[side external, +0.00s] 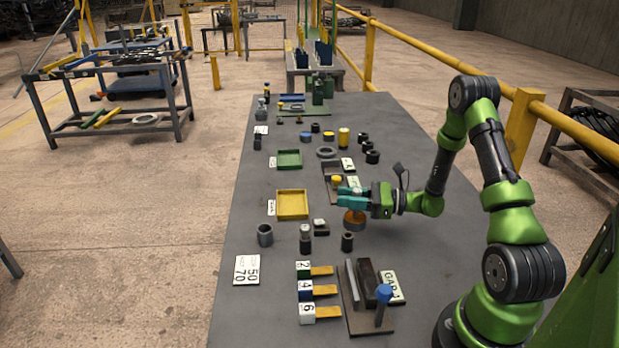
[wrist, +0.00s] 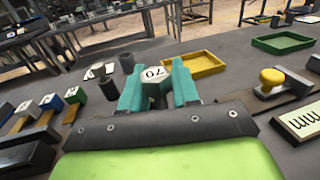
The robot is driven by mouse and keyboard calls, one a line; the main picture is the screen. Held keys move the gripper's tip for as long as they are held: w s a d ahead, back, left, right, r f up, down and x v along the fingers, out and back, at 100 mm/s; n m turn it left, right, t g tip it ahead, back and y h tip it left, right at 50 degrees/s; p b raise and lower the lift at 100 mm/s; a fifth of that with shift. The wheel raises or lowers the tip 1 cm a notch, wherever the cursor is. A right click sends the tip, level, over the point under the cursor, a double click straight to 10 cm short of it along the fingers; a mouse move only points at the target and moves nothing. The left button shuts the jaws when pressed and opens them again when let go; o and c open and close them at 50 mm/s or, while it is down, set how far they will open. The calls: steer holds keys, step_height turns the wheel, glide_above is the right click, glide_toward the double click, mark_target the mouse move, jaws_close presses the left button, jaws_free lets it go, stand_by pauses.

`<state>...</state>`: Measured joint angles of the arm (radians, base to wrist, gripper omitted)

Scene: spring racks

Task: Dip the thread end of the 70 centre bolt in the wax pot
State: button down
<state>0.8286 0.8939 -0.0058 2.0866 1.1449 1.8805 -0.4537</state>
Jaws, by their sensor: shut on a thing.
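My gripper (side external: 350,196) has teal fingers and reaches left over the table from the right in the side view. In the wrist view its fingers (wrist: 157,88) are shut on the 70 centre bolt, whose pale hexagonal head (wrist: 154,73) marked 70 faces up between them. The shank runs down below the head, and its thread end is hidden. An orange-brown round pot (side external: 355,222), which looks like the wax pot, stands directly below the fingers in the side view. I cannot tell whether the bolt's end touches the wax. The pot is hidden in the wrist view.
A yellow tray (side external: 292,205) lies behind the pot to the left, with a green tray (side external: 289,160) beyond. A grey cup (side external: 265,235) and a dark cylinder (side external: 347,242) stand nearby. Blocks marked 2, 4 and 6 (side external: 305,290) sit nearer the front. The table's left front is mostly clear.

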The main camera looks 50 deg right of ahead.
steer(key=shift+f, duration=0.1)
stand_by(0.3)
step_height(320, 180, up, 7)
stand_by(0.8)
stand_by(0.4)
